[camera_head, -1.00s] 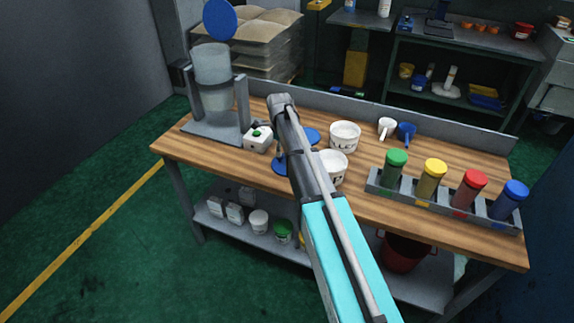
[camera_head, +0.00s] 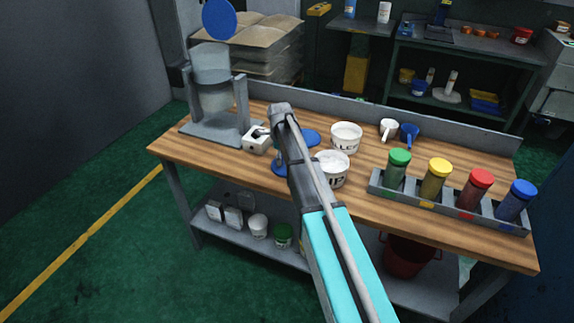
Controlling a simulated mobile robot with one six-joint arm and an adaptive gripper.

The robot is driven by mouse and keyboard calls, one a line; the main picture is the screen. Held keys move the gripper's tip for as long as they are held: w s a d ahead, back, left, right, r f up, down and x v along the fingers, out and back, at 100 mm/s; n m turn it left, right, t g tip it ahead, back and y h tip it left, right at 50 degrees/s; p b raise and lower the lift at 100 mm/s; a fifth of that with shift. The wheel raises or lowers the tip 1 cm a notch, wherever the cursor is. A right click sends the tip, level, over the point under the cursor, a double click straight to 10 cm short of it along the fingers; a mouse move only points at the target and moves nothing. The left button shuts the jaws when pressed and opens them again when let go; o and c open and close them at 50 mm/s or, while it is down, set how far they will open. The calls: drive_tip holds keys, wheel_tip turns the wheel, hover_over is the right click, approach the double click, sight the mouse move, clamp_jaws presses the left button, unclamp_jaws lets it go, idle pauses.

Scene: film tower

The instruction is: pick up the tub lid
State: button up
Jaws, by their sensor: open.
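Two flat blue lids lie on the wooden bench near the white tubs. One lid (camera_head: 311,138) shows to the right of my wrist, and the other lid (camera_head: 279,169) shows to its left; my arm hides part of both. I cannot tell which is the tub lid. Two white lettered tubs, the rear tub (camera_head: 346,138) and the front tub (camera_head: 333,169), stand open to the right. My gripper (camera_head: 264,132) is open and mostly hidden behind my wrist; a dark part of it shows by the white button box. I see nothing held.
The white button box (camera_head: 256,143) and a grey stand with a clear hopper (camera_head: 212,88) are at the left. A rack of coloured-capped jars (camera_head: 450,200) stands at the right. White and blue scoops (camera_head: 409,133) lie at the back. The bench's front left is clear.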

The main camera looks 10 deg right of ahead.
drive_tip(key=shift+c, duration=0.2)
drive_tip(key=c, duration=0.9)
drive_tip(key=shift+r, duration=0.1)
drive_tip(key=shift+r+p, duration=0.85)
drive_tip(key=shift+p, duration=0.15)
drive_tip(key=s+r+p, duration=1.1)
drive_tip(key=s, duration=0.3)
drive_tip(key=shift+d, duration=0.1)
